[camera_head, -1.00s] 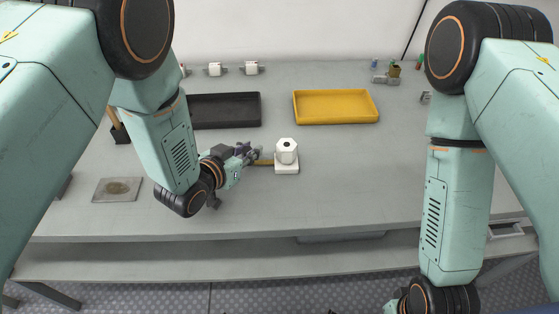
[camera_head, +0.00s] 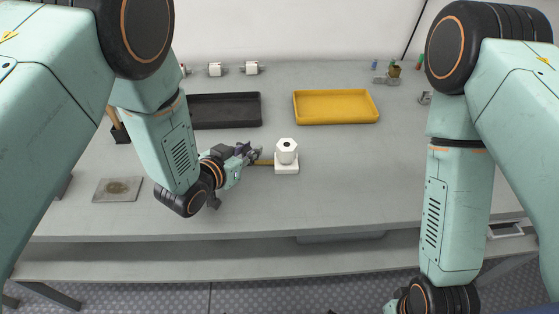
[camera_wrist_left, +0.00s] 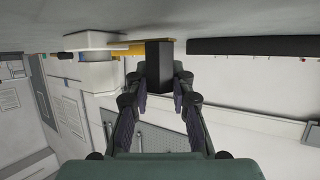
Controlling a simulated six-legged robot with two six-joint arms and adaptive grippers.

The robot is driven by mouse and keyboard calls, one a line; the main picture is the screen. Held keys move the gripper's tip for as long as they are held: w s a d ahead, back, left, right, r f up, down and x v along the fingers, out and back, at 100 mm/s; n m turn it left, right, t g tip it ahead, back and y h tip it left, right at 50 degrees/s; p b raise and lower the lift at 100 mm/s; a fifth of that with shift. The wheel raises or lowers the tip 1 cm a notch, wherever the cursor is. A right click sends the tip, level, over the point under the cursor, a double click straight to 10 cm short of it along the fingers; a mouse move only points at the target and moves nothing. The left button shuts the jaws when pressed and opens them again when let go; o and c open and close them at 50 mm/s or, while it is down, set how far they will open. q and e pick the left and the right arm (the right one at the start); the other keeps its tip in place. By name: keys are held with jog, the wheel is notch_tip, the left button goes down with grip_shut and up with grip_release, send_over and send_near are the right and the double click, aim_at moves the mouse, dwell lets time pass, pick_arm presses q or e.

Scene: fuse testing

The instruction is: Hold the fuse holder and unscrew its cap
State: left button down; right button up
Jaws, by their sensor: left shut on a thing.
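The white fuse holder (camera_head: 286,168) stands upright on the grey table, with its white hexagonal cap (camera_head: 287,146) on top and a dark hole in the cap's middle. A yellow strip (camera_head: 264,162) runs from its base toward my left gripper (camera_head: 252,153). In the left wrist view, turned upside down, my left gripper (camera_wrist_left: 160,88) is shut on a black block (camera_wrist_left: 159,65) at the yellow strip. The holder's white body (camera_wrist_left: 97,74) shows there, left of the fingers. My right gripper is below the picture; only its arm shows.
A black tray (camera_head: 226,122) and a yellow tray (camera_head: 336,119) lie behind the holder. Small white parts (camera_head: 252,68) stand along the back. A metal plate (camera_head: 117,189) lies at the left. The table right of the holder is clear.

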jog(key=shift+f, duration=0.1)
dwell(0.6)
jog(key=shift+r, duration=0.2)
dwell(0.8)
jog(key=o, duration=0.3)
dwell(0.3)
